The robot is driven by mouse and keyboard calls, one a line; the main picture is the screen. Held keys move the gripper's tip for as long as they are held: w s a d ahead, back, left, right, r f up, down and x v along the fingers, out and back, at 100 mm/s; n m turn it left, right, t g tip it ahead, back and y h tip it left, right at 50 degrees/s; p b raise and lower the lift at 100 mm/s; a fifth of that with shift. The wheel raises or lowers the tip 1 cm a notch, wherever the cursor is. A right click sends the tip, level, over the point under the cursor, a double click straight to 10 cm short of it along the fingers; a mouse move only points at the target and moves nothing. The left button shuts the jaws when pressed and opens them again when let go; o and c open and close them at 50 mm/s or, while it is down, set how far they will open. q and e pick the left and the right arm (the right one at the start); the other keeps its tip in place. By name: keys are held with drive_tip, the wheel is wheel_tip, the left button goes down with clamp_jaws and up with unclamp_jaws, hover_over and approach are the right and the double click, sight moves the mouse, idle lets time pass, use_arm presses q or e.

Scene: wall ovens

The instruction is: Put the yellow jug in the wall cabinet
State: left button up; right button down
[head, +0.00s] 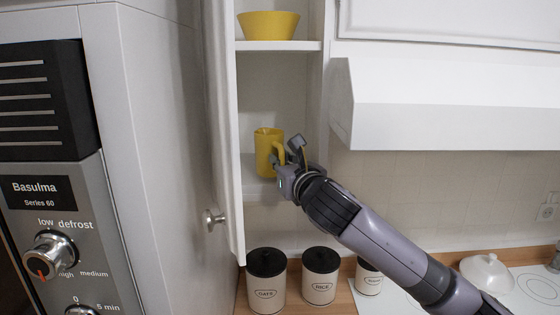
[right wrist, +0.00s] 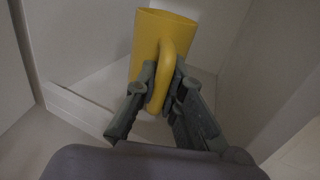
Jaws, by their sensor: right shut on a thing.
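The yellow jug (head: 265,150) is upright inside the open wall cabinet (head: 258,187), at its lower shelf. My right gripper (head: 286,163) is shut on the jug's handle, reaching in from the right. In the right wrist view the jug (right wrist: 150,35) shows with its handle between the fingers of my right gripper (right wrist: 162,92). I cannot tell for certain whether the jug's base touches the shelf. My left gripper is not in view.
A yellow bowl (head: 268,25) sits on the upper shelf. The open cabinet door (head: 222,130) is on the left, by the oven unit (head: 60,200). A white range hood (head: 440,105) is on the right. Black-lidded canisters (head: 266,285) stand on the counter below.

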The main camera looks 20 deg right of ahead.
drive_tip(key=shift+w+f+p, duration=0.1)
drive_tip(key=shift+f+p, duration=0.15)
drive_tip(key=shift+p, duration=0.1)
drive_tip(key=shift+w+d+f, duration=0.1)
drive_tip(key=shift+w+f, duration=0.05)
drive_tip(key=shift+f, duration=0.2)
drive_tip(key=shift+f, duration=0.1)
drive_tip(key=c, duration=2.2)
unclamp_jaws()
drive_tip(key=shift+f, duration=0.1)
drive_tip(key=o, duration=0.5)
